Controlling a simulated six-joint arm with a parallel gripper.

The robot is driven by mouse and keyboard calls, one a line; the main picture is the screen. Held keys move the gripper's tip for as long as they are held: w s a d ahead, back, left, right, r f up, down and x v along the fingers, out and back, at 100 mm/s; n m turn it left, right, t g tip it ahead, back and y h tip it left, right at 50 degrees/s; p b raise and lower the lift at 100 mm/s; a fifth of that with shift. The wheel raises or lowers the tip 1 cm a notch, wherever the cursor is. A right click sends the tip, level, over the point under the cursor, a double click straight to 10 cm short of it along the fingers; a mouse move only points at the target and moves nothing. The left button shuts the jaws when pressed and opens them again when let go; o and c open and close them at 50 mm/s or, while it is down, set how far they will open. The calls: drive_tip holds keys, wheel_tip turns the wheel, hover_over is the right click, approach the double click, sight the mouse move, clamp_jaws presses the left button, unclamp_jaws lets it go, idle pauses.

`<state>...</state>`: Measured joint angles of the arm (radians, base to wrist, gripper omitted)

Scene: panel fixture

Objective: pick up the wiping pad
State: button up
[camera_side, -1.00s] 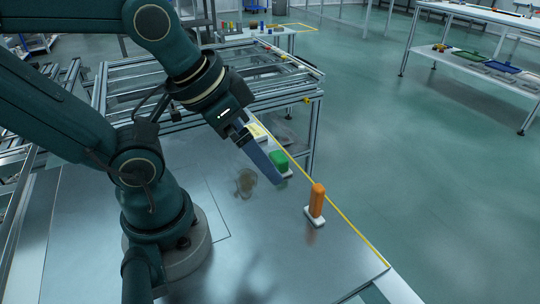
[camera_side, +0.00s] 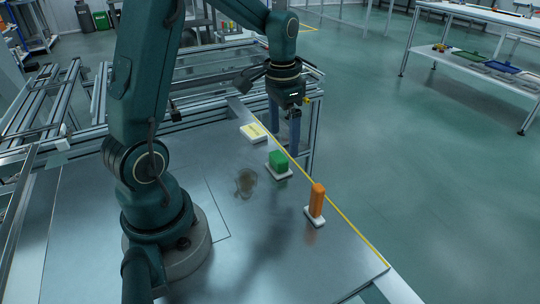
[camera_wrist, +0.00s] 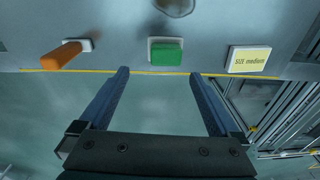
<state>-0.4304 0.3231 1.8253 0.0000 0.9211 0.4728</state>
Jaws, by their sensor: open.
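Three small pieces with white bases stand in a row along the yellow edge line of the metal table. One is a green block (camera_side: 278,159), one a tall orange handle (camera_side: 317,198), one a yellow-topped piece (camera_side: 254,132), marked "SIZE medium" in the wrist view (camera_wrist: 249,60). I cannot tell for certain which is the wiping pad. My gripper (camera_side: 284,138) is open and empty, pointing down above and beyond the table edge. In the wrist view its fingers (camera_wrist: 159,73) are spread, with the green block (camera_wrist: 165,51) ahead between their tips, apart from them.
A brownish smudge (camera_side: 246,181) marks the metal table top (camera_side: 250,255). An aluminium rail frame (camera_side: 225,62) stands behind the table, close to my gripper. Open green floor lies to the right. A white shelf table (camera_side: 485,72) stands far off at the right.

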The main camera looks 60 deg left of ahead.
sight(277, 156)
drive_tip(key=f, duration=0.2)
drive_tip(key=s+a+f, duration=0.1)
drive_tip(key=shift+a+n+g, duration=0.1)
drive_tip(key=shift+n+g, duration=0.2)
drive_tip(key=shift+g, duration=0.1)
drive_tip(key=shift+f, duration=2.15)
drive_tip(key=c, duration=1.5)
drive_tip(key=shift+o, duration=0.2)
